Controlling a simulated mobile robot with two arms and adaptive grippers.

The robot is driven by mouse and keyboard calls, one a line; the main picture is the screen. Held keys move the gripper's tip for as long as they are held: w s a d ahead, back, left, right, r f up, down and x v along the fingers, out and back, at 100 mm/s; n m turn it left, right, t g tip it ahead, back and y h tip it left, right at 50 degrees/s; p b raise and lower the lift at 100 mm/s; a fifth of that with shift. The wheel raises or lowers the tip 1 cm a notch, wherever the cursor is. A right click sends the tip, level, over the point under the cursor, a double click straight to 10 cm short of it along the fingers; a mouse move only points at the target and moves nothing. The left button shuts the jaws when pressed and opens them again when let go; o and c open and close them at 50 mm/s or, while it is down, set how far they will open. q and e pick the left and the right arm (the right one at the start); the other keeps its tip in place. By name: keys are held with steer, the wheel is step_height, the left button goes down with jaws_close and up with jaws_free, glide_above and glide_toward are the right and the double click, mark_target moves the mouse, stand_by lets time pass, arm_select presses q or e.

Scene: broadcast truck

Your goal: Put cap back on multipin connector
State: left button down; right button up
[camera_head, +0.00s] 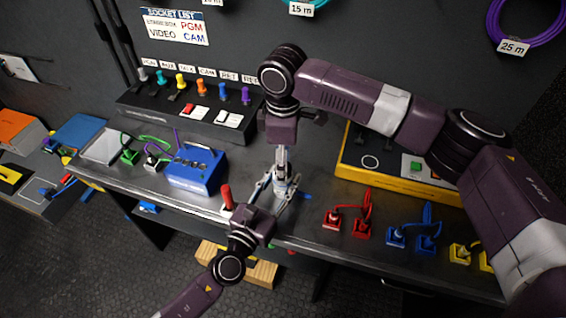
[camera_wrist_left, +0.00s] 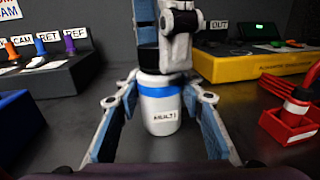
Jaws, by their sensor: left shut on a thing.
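The multipin connector (camera_wrist_left: 161,106) is a white upright cylinder with a blue band and a MULTI label; it also shows small over the bench in the head view (camera_head: 282,185). My left gripper (camera_wrist_left: 163,80) reaches in from the front and is shut on it, one blue-padded finger on each side. My right gripper (camera_head: 282,158) points straight down from above, its fingers right over the connector's top. A dark piece (camera_wrist_left: 149,61) sits between the right fingers and the white body; I cannot tell if it is the cap or whether the right fingers grip it.
A blue box (camera_head: 196,172) stands on the bench (camera_head: 310,215) to the left. A yellow-edged panel (camera_head: 400,182) lies behind on the right. Red connectors (camera_head: 350,218) and blue connectors (camera_head: 415,238) sit in holders along the right front. A black patch panel (camera_head: 185,112) stands at the back.

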steer(key=shift+r, duration=0.15)
step_height(320, 180, up, 12)
steer(key=shift+f, duration=0.1)
stand_by(0.5)
arm_select(q)
steer(key=c, duration=1.2)
jaws_free()
steer(key=v, duration=1.2)
